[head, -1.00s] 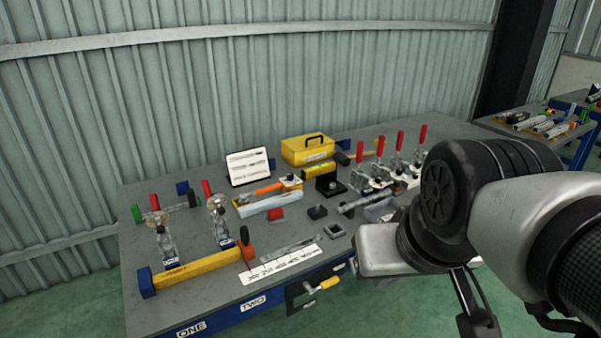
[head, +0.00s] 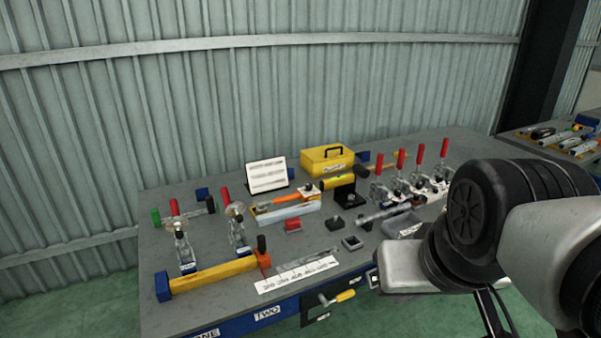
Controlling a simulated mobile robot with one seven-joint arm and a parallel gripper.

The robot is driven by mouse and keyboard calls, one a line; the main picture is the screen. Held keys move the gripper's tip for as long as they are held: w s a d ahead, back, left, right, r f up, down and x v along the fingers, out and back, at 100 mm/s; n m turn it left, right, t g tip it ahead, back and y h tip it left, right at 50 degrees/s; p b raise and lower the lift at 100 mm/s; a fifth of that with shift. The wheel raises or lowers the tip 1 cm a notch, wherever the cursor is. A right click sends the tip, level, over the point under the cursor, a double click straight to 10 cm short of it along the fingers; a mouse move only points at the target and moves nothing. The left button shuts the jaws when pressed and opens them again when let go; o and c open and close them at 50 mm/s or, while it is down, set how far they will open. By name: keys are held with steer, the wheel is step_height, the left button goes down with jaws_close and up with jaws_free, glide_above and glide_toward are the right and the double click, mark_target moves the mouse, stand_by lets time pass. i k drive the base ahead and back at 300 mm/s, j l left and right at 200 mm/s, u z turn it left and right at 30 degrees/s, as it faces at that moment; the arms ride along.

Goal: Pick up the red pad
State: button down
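The red pad (head: 293,225) is a small red block on the grey workbench (head: 215,295). It lies in front of a tray holding an orange-handled tool (head: 290,196), to the left of a small black block (head: 336,224). My gripper is at the lower right; only a dark part of it (head: 492,312) shows at the bottom edge, below my arm. Its fingertips are not clear, so I cannot tell whether it is open or shut. It is well to the right of the red pad and apart from it.
Red-handled clamps (head: 400,160) stand at the bench's right, and two more (head: 236,222) at its left. A yellow toolbox (head: 326,160) and a white sign (head: 266,175) are at the back. A yellow bar (head: 213,273) and a label strip (head: 296,275) lie near the front edge.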

mark_target(292, 225)
steer(key=i+j+u, duration=0.15)
steer(key=i, duration=0.25)
steer(key=i+j+u, duration=0.15)
steer(key=i, duration=0.3)
